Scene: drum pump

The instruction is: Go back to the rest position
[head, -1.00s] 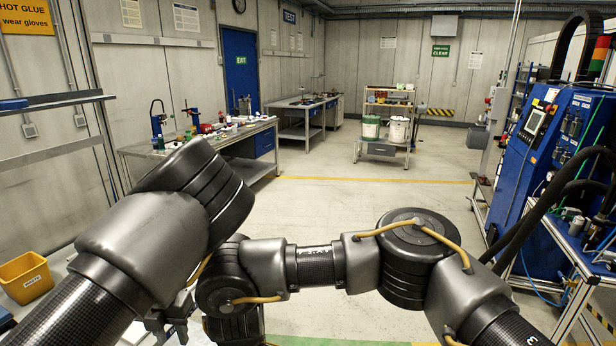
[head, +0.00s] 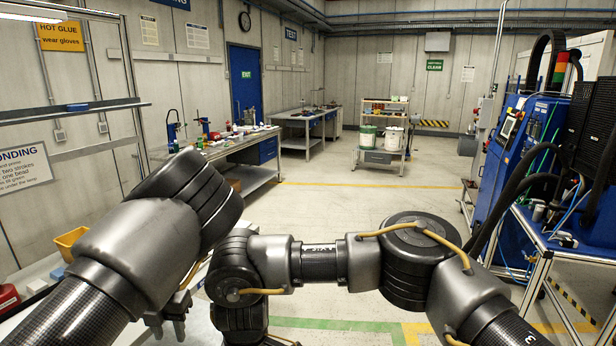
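Both my arms are folded in front of me in the head view. My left gripper (head: 168,326) shows low at the left, partly hidden behind my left arm. Its dark fingers point down near a pale surface at the lower left. I cannot make out whether they are apart or closed, and I see nothing held in them. My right arm reaches across the lower middle, bent at the elbow. Its gripper is not visible.
A yellow bin (head: 70,243) stands at the left. A workbench (head: 235,152) with tools is beyond my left arm. A trolley (head: 382,157) carries pails at the back. A blue machine (head: 500,165) and a framed table (head: 570,248) stand right. The middle floor is clear.

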